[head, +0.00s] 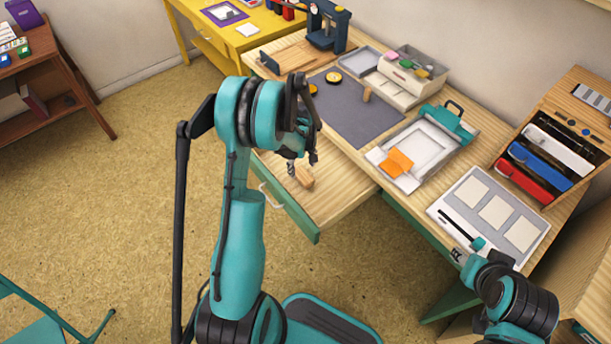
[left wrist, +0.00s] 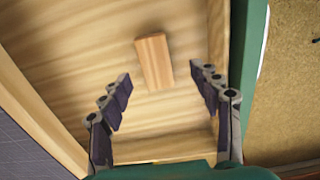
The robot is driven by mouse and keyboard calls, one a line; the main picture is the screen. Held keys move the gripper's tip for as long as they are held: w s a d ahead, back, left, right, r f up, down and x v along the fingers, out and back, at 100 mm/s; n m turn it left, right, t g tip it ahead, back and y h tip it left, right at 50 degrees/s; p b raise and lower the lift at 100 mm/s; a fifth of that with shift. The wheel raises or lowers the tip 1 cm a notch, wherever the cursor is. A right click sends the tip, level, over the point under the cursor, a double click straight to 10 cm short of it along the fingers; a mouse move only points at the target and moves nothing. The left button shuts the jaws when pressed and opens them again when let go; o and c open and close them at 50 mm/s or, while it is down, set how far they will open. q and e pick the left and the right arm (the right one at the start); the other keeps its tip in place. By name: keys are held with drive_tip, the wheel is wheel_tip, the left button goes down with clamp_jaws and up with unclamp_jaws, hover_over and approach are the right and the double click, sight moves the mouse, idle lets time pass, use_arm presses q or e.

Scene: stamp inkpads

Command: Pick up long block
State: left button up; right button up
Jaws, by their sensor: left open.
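The long block (head: 305,178) is a small plain wooden bar lying in the open drawer (head: 345,192). In the left wrist view the block (left wrist: 154,61) lies on the drawer's wooden floor, slightly tilted in the picture. My left gripper (head: 301,162) is over the drawer, close to the block. In the left wrist view the left gripper (left wrist: 161,76) is open and empty, with the block ahead between its spread fingers, apart from both. My right gripper (head: 458,255) is at the lower right by the desk edge; its jaws are too small to read.
The teal drawer front (head: 290,207) and low side walls surround the block. Above the drawer, the desk holds a dark mat (head: 362,118), a small upright wooden piece (head: 367,94), a grey-white press tray (head: 425,145) and a white panel (head: 490,215). The drawer floor around the block is clear.

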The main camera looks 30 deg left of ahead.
sight(303, 175)
use_arm(q)
drive_tip(key=f+b, duration=0.2)
drive_tip(key=f, duration=0.1)
drive_tip(key=w+f, duration=0.1)
drive_tip(key=f, duration=0.1)
drive_tip(key=shift+f+b, duration=0.25)
drive_tip(key=shift+b, duration=0.15)
drive_tip(key=shift+s, duration=0.1)
drive_tip(key=shift+f+b, duration=0.2)
drive_tip(key=shift+b, duration=0.1)
drive_tip(key=c, duration=1.3)
